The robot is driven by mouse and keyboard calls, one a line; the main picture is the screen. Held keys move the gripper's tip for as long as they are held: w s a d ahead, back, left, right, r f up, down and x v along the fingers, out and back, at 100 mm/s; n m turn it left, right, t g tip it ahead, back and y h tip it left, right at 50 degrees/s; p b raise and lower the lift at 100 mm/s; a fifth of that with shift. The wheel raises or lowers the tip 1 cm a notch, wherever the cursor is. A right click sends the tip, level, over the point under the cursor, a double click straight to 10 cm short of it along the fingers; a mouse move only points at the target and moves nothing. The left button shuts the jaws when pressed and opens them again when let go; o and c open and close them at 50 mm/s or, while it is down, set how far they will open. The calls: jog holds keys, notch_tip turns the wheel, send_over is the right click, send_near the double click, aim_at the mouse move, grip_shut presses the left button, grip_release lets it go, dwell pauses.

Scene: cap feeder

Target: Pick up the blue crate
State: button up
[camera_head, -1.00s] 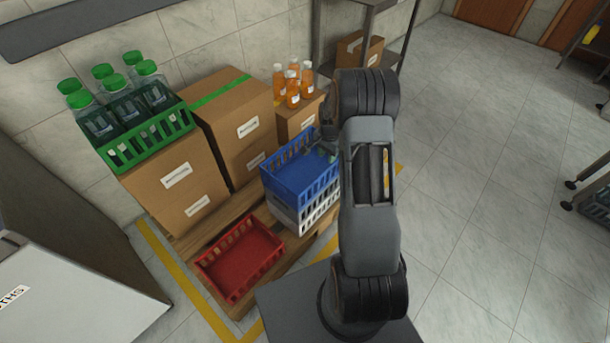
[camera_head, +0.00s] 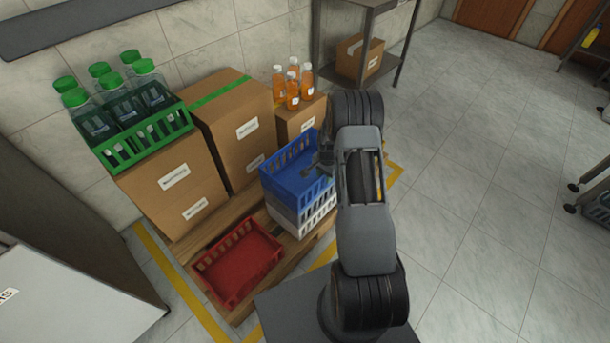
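The blue crate (camera_head: 291,184) sits on top of a white crate (camera_head: 306,220) on a wooden pallet, left of my arm. It looks empty apart from the end of my arm reaching in. My gripper (camera_head: 312,172) is at the crate's right side, over or just inside its rim. The fingers are small, dark and partly hidden by my arm, so I cannot tell whether they are open or shut, or touching the crate.
A red crate (camera_head: 237,262) lies on the wooden pallet (camera_head: 215,232) at front left. Cardboard boxes (camera_head: 238,128) stand behind, one bearing a green crate (camera_head: 150,142) of bottles. Orange bottles (camera_head: 292,90) stand on another box.

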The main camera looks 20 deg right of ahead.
jog(key=shift+f, duration=0.45)
jog(key=shift+c, duration=0.5)
grip_shut()
dwell(0.5)
jog(key=shift+r, duration=0.15)
